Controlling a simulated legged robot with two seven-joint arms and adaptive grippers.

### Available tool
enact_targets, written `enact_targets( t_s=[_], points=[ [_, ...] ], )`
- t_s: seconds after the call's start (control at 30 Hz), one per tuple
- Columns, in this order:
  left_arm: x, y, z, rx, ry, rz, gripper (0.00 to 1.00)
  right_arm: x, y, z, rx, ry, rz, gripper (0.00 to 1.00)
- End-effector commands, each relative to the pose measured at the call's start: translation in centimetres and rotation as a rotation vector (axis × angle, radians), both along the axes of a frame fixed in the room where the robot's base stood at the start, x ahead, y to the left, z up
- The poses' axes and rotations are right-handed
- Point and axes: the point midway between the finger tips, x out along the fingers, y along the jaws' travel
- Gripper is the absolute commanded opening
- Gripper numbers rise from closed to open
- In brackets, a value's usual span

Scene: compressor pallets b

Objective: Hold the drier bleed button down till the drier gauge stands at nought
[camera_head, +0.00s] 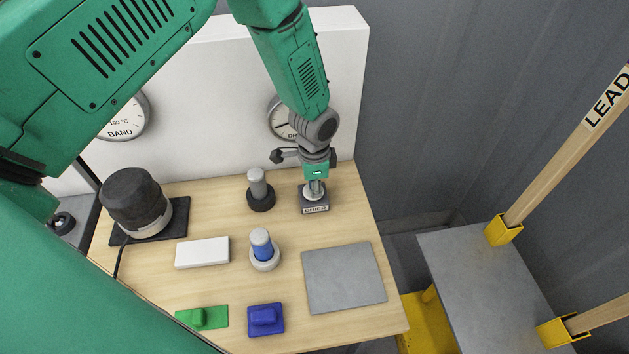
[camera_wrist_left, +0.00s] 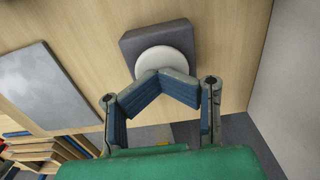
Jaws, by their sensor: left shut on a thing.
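The drier bleed button is a pale round cap on a dark block (camera_head: 314,205) with a label at its front, at the back right of the wooden bench. In the left wrist view the white cap (camera_wrist_left: 165,60) shows on its dark base (camera_wrist_left: 180,38). My left gripper (camera_head: 314,188) points down at the button from above. Its fingertips (camera_wrist_left: 151,76) come together at the cap's near edge, shut on the button. How far the cap is down cannot be told. The drier gauge (camera_head: 280,124) on the white panel is partly hidden by my left arm, so its reading is unclear. My right gripper is out of view.
On the bench (camera_head: 345,232) stand a grey post (camera_head: 257,185), a blue-and-white post (camera_head: 262,245), a white block (camera_head: 202,252), a black-capped unit (camera_head: 132,195), green (camera_head: 205,317) and blue (camera_head: 266,319) pieces and a flat grey plate (camera_head: 343,277). The white panel (camera_head: 215,90) rises behind.

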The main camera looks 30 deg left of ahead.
Motion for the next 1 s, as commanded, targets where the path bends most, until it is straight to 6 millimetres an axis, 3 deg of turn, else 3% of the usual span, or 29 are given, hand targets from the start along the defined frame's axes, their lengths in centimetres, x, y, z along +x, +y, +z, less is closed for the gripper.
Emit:
enact_targets(
  t_s=[0.77, 1.0],
  points=[
    [-0.3, 0.1, -0.2, 0.002, 0.006, 0.000, 0.00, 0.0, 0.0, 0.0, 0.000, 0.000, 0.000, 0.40],
    [-0.4, -0.1, 1.7, 0.001, 0.005, 0.000, 0.00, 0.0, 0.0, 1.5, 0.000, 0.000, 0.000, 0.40]
  ],
)
